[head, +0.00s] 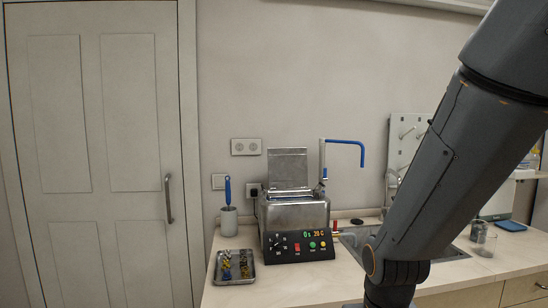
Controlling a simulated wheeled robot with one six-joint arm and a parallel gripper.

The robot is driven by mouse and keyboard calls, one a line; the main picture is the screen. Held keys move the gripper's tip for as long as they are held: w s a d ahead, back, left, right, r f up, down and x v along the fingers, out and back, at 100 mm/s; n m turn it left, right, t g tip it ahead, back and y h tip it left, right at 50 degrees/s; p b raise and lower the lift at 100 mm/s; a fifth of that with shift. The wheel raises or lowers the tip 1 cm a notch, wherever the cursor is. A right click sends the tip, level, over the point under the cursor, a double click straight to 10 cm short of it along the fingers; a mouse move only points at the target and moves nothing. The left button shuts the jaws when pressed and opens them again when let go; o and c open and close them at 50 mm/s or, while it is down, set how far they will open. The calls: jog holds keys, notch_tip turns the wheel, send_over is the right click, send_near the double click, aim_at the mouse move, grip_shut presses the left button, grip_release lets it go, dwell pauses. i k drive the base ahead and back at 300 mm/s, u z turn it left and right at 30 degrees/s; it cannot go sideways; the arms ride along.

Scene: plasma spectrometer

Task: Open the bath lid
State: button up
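The bath (292,212) is a steel box on the counter, with a black front panel of a dial, coloured buttons and a lit display. Its lid (287,164) appears raised as an upright metal plate at the back. A slanted metal piece (289,193) lies below the plate; how the two join is too small to tell. A post with a blue bent bar (346,142) stands at the bath's right side. My arm crosses the right of the view, apart from the bath in the picture. My gripper is out of view.
A metal tray of small coloured parts (217,281) lies front left of the bath. A blue-handled brush in a grey holder (229,221) stands behind it. A sink (440,250), drying rack (405,132) and glass beaker (478,232) are right. A door (100,150) is left.

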aim_at(287, 167)
jog(key=u, duration=1.85)
jog(key=i, duration=3.45)
jog(key=z, duration=2.4)
